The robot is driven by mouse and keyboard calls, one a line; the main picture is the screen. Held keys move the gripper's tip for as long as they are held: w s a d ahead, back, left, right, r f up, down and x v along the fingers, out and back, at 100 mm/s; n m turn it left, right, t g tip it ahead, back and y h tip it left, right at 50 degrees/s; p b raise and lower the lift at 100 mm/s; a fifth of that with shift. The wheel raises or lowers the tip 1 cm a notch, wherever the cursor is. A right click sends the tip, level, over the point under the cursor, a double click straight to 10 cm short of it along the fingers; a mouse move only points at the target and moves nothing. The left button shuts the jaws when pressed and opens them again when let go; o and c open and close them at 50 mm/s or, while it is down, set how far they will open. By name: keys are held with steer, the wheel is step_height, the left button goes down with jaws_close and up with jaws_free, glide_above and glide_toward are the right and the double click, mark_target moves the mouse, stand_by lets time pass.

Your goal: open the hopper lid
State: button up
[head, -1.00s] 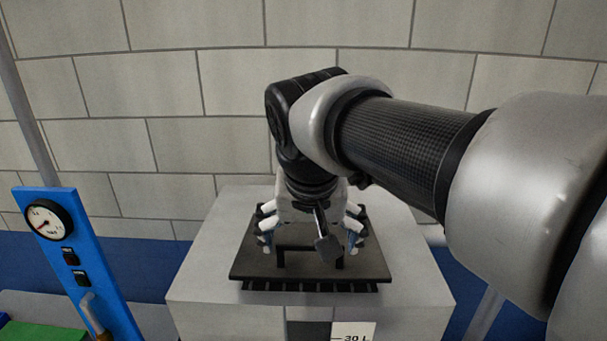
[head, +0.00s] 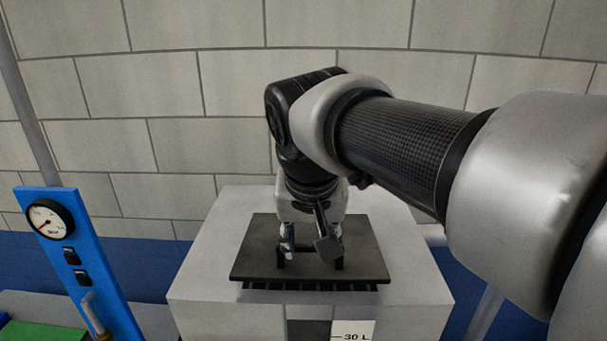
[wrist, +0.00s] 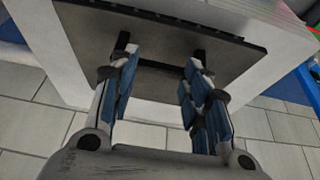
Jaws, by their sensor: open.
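The hopper lid (head: 360,264) is a dark flat plate lying shut on top of the pale grey hopper (head: 215,290). It also shows in the wrist view (wrist: 88,28). A black bar handle (head: 339,263) stands on two short posts on the lid; its posts show in the wrist view (wrist: 122,42). My gripper (head: 312,248) points down over the lid at the handle. In the wrist view its blue-padded fingers (wrist: 160,62) are apart, one near each end of the handle. I cannot tell whether they touch it. My wrist hides part of the handle in the head view.
A blue panel (head: 75,262) with a gauge, switches and a lever stands at the left. A green item (head: 28,332) lies at the lower left. A 30 L label (head: 352,331) is on the hopper's front. A block wall (head: 160,75) rises behind.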

steer(key=shift+w, duration=0.2)
jaws_close()
stand_by(0.6)
